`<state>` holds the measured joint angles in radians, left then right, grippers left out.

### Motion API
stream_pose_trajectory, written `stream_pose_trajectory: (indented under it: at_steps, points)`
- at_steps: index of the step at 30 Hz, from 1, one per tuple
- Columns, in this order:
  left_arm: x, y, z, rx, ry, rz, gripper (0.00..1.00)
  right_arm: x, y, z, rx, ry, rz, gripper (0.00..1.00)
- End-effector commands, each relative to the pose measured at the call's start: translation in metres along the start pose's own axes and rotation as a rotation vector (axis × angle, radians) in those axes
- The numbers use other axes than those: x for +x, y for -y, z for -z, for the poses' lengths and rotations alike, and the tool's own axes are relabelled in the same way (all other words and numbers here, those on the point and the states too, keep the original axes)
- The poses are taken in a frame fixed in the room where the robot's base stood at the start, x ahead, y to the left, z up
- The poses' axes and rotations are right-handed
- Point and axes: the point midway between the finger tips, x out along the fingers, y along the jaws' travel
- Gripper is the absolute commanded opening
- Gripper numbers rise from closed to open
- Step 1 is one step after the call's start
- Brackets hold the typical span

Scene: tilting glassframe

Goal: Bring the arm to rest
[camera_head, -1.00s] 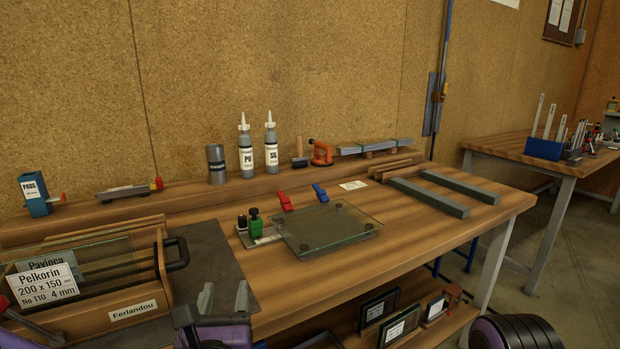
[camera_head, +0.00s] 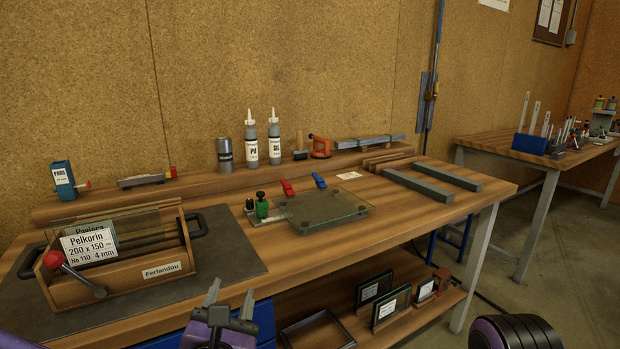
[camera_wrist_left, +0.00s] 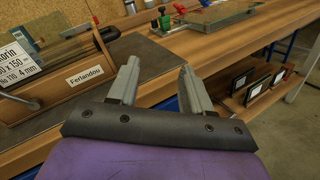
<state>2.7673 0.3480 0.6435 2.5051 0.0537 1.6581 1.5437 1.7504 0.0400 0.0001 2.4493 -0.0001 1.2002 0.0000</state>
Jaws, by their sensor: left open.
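My left gripper (camera_head: 230,302) is at the bottom of the head view, in front of the bench's front edge. In the left wrist view its two grey fingers (camera_wrist_left: 158,82) stand apart with nothing between them. Beyond the fingers lies the workbench (camera_head: 400,213). A wooden box labelled Ferlandou (camera_head: 165,271) with glass panes in it stands on a dark mat at the left; it also shows in the left wrist view (camera_wrist_left: 84,78). My right gripper is not in view.
A glass plate (camera_head: 326,208) lies on the bench beside red and blue clamps. Two grey bars (camera_head: 440,183) lie at the right. Framed panes (camera_head: 390,306) stand on the lower shelf. A second table (camera_head: 500,142) is at the far right.

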Motion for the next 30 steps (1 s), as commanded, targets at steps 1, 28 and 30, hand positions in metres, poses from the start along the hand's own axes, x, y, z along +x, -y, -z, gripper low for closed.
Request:
stream_pose_trajectory:
  at_steps: [1, 28, 30]
  points:
    - [0.001, 0.001, 0.001, 0.068, -0.002, 0.007, 0.49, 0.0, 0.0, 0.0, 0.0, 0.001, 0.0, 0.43]
    - [-0.224, -0.029, 0.41, 2.055, -0.342, 1.496, 0.49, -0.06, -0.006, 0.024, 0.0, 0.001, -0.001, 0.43]
    - [-0.238, -0.025, 0.414, 2.044, -0.339, 1.536, 0.49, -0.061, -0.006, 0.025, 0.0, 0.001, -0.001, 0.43]
